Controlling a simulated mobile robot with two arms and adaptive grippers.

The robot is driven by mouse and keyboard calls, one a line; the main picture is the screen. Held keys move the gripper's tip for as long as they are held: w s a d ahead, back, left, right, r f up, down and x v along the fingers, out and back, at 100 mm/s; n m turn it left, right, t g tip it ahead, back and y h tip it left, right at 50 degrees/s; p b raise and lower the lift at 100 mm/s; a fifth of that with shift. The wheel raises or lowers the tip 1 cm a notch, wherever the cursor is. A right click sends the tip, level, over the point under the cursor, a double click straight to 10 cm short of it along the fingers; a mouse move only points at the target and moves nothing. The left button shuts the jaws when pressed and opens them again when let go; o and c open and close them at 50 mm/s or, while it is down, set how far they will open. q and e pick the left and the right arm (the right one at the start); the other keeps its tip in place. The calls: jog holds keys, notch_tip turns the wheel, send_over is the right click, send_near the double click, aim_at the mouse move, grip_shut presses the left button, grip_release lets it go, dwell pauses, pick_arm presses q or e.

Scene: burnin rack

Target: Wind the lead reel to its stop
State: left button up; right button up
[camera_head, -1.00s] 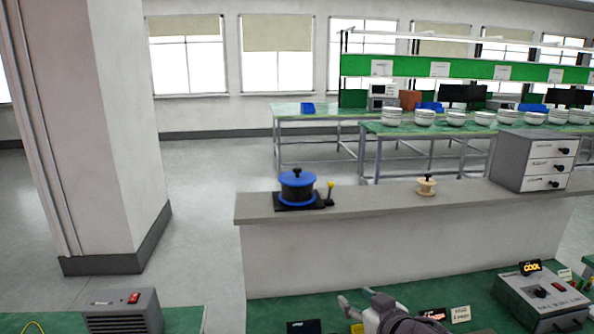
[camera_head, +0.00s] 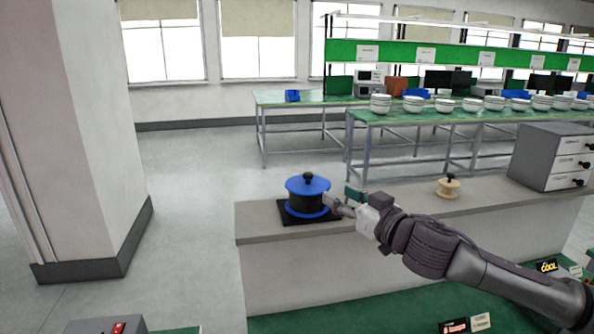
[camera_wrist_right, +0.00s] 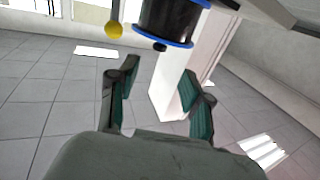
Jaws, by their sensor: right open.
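The lead reel (camera_head: 307,196) has a blue top flange with a black knob, a black drum and a blue lower flange. It stands on a black base on the grey ledge (camera_head: 265,220). In the right wrist view the reel (camera_wrist_right: 172,22) is at the top, with a yellow ball (camera_wrist_right: 113,29) to its left. My right gripper (camera_head: 338,200) is at the reel's right side in the head view, hiding the yellow-tipped part there. In the wrist view its fingers (camera_wrist_right: 158,88) are apart with nothing between them. I cannot tell whether it touches the reel. My left gripper is not in view.
A small pale spool (camera_head: 447,188) stands on the ledge to the right, near a grey drawer cabinet (camera_head: 545,155). A white pillar (camera_head: 90,130) stands at the left. Green benches with stacked white bowls (camera_head: 413,104) are behind. Ledge left of the reel is clear.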

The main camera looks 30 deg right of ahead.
aim_at(311, 176)
jog(key=w+p, duration=0.2)
jog(key=w, duration=0.1)
jog(key=w+p, duration=0.3)
jog(key=w, duration=0.1)
jog(key=w+a+p, duration=0.1)
jog(key=w+p, duration=0.1)
jog(key=w, duration=0.2)
jog(key=shift+w+a+r+p, duration=0.1)
jog(key=shift+w+r+p, duration=0.05)
jog(key=shift+r+p, duration=0.2)
jog(key=shift+w+f, duration=0.1)
jog(key=shift+w, duration=0.2)
jog(key=shift+w+a, duration=0.1)
jog(key=shift+w, duration=0.15)
jog(key=shift+w+f, duration=0.1)
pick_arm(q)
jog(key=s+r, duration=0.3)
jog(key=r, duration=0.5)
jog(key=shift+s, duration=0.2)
pick_arm(e)
grip_shut()
